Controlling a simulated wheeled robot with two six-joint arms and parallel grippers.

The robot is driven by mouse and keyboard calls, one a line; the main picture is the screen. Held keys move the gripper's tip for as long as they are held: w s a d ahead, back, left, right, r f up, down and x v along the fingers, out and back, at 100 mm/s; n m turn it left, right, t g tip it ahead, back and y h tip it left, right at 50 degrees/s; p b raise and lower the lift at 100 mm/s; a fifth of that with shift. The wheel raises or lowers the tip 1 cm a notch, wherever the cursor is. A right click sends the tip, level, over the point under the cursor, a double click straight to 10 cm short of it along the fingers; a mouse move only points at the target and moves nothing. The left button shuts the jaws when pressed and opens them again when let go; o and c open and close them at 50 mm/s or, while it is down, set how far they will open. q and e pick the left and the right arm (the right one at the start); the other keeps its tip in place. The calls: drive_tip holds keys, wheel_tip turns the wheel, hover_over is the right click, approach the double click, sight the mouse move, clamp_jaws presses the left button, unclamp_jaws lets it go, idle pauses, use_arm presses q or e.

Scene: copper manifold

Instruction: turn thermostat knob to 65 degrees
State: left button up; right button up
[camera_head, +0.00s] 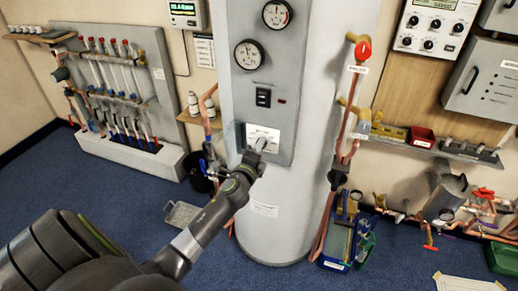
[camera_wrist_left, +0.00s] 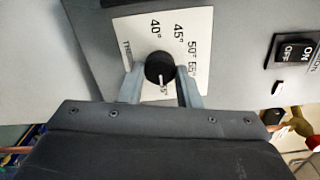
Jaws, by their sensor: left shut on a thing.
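The thermostat knob (camera_wrist_left: 159,68) is small, round and black with a white pointer line. It sits on a white dial plate (camera_wrist_left: 137,28) marked 40°, 45°, 50° and more, some marks partly hidden. In the left wrist view the pointer points down, towards a partly hidden mark ending in 5°. My left gripper (camera_wrist_left: 160,76) is shut on the knob, one finger on each side. In the head view my left gripper (camera_head: 260,146) is at the dial plate (camera_head: 265,132) on the grey panel of the tank; the knob is hidden there. My right gripper is not in view.
An ON/OFF switch (camera_wrist_left: 294,53) is right of the dial; in the head view it is the black switch (camera_head: 263,97) above it. Two gauges (camera_head: 249,54) are higher on the panel. A copper pipe with a red handle (camera_head: 363,49) runs right of the white tank (camera_head: 330,90).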

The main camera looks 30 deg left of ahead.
use_arm(q)
drive_tip(key=o, duration=1)
drive_tip(key=shift+c, duration=0.2)
drive_tip(key=b+v, duration=0.1)
drive_tip(key=v, duration=1.6)
drive_tip(key=shift+s+d, duration=0.15)
drive_tip(key=shift+s, duration=0.05)
